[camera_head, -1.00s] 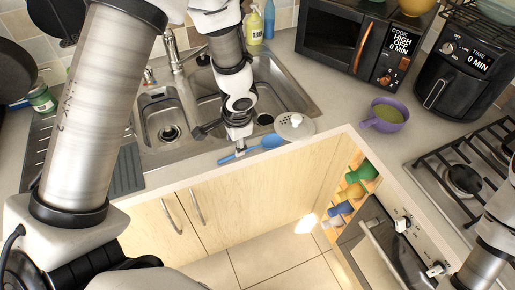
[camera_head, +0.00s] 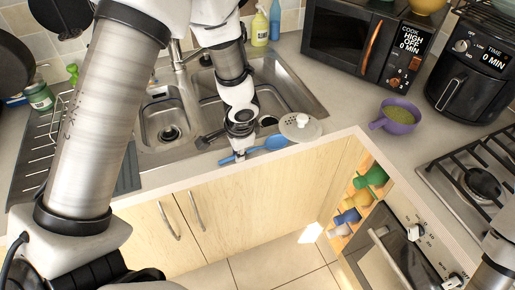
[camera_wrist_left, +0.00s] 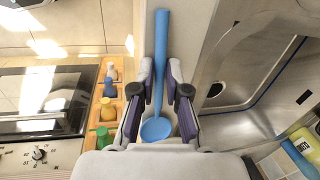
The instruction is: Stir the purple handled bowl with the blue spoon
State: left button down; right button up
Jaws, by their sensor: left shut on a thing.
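I cannot tell whether the spoon touches the counter. The purple handled bowl (camera_head: 399,122) stands upright on the counter to the right, with green contents, well apart from the gripper. My right gripper is out of view; only part of that arm shows at the lower right.
The sink (camera_head: 168,130) is behind the gripper. A microwave (camera_head: 350,45) and an air fryer (camera_head: 470,75) stand behind the bowl, and a gas hob (camera_head: 480,183) is at right. The counter between lid and bowl is clear.

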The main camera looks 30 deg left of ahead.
pick_arm(q)
jog(key=shift+r+p, duration=2.65)
jog(key=shift+r, duration=0.35)
jog(key=shift+r, duration=0.2)
notch_tip(320, 180, up, 19)
jog(key=p, duration=1.1)
jog(key=shift+r, duration=0.2)
